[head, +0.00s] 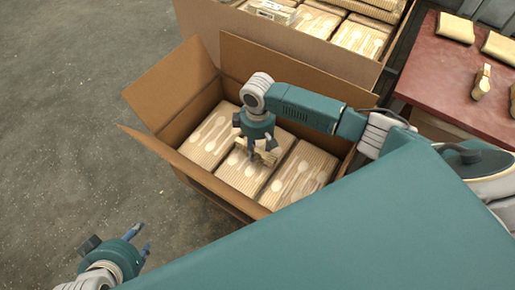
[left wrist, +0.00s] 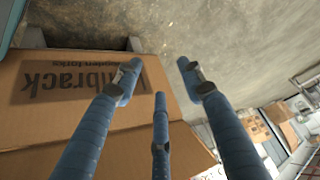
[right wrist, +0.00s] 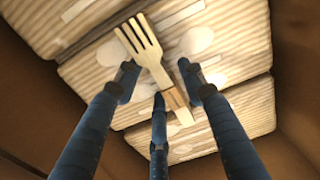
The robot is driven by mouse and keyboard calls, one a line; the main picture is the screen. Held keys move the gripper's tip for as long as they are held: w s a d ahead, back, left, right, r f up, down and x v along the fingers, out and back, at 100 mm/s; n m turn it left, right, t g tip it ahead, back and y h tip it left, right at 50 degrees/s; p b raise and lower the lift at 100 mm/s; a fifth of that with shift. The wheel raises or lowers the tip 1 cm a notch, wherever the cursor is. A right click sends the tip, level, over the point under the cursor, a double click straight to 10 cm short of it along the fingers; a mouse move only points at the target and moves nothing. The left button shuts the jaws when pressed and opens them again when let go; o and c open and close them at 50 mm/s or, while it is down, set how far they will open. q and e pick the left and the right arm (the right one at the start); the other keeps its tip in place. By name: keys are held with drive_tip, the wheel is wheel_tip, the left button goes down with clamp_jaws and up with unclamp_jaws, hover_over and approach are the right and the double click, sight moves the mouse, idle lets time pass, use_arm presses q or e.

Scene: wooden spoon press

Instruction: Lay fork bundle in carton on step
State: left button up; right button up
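A fork bundle (right wrist: 173,97), pale wood with a brown band, is inside the open cardboard carton (head: 180,162). It is over the middle of several ribbed packs (head: 210,135) with utensil shapes on top. In the right wrist view the tines point to the upper left. My right gripper (head: 258,150) reaches down into the carton at the bundle. Its fingers stand apart on either side of the bundle; I cannot tell whether they touch it. My left gripper (head: 135,238) is open and empty, outside the carton at lower left; its fingers also show in the left wrist view (left wrist: 158,75).
The carton's flaps stand open around it. A larger carton (head: 300,48) with similar packs is behind. A red-topped table (head: 450,75) with several wooden bundles (head: 456,27) is at upper right. Bare concrete floor (head: 70,110) lies at left.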

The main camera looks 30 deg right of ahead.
sight(257, 148)
wheel_tip(257, 148, up, 2)
drive_tip(key=shift+r+p, duration=0.1)
drive_tip(key=shift+p, duration=0.25)
wheel_tip(257, 148, up, 4)
drive_tip(key=shift+w+p, duration=0.1)
drive_tip(key=shift+p, duration=0.65)
use_arm(q)
drive_tip(key=s+a+f+g+p, duration=0.1)
drive_tip(key=s+f+g, duration=0.1)
drive_tip(key=s, duration=0.4)
drive_tip(key=shift+a+g+y, duration=0.4)
drive_tip(key=shift+g, duration=0.2)
use_arm(e)
drive_tip(key=shift+r, duration=2.5)
use_arm(q)
drive_tip(key=shift+r, duration=0.1)
use_arm(e)
drive_tip(key=shift+r, duration=0.1)
